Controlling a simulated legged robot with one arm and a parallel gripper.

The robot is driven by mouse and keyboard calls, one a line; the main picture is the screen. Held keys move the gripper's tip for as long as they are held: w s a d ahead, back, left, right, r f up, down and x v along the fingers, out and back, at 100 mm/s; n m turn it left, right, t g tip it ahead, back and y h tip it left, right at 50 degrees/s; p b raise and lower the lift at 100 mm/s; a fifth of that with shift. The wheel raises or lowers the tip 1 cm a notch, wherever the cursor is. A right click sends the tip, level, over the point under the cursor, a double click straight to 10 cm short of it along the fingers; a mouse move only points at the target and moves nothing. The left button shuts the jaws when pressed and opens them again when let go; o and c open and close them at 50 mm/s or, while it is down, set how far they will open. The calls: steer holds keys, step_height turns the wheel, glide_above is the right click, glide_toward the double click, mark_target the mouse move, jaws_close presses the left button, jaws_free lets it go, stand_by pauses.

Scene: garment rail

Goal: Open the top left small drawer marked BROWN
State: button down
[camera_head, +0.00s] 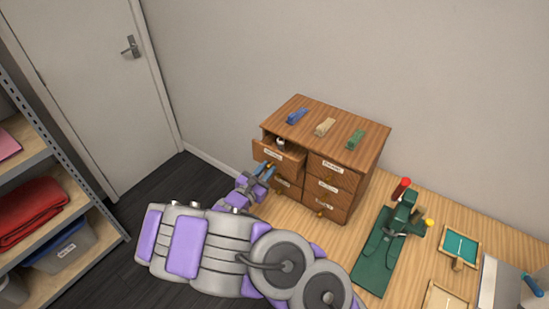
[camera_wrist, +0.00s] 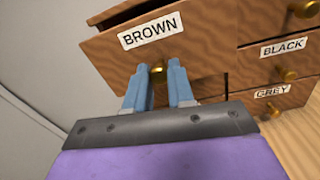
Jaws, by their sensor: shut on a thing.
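The wooden drawer cabinet (camera_head: 352,165) stands on the table against the wall. Its top left drawer, labelled BROWN (camera_wrist: 148,32), is pulled partly out; in the head view the drawer (camera_head: 279,152) juts forward of the cabinet face, and something pale shows inside it. My gripper (camera_wrist: 158,78) has its blue fingers on either side of the drawer's brass knob (camera_wrist: 157,68) and is shut on it. In the head view my gripper (camera_head: 263,171) is at the drawer's front, and my arm hides part of the lower left drawers.
Drawers labelled BLACK (camera_wrist: 283,47) and GREY (camera_wrist: 272,91) are closed at right. Blue, tan and green clips (camera_head: 325,127) lie on the cabinet top. A green press-like tool (camera_head: 389,243) stands right on the table. A shelf (camera_head: 75,205) and a door (camera_head: 95,75) are at left.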

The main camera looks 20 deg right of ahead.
steer(key=p+v, duration=0.2)
steer(key=v, duration=0.4)
steer(key=shift+a, duration=0.35)
steer(key=shift+w, duration=0.2)
steer(key=c, duration=1)
jaws_free()
steer(key=p+v, duration=0.3)
steer(key=v, duration=1.4)
steer(key=shift+s+a+f, duration=0.1)
steer(key=shift+a+f, duration=0.05)
steer(key=shift+a, duration=0.1)
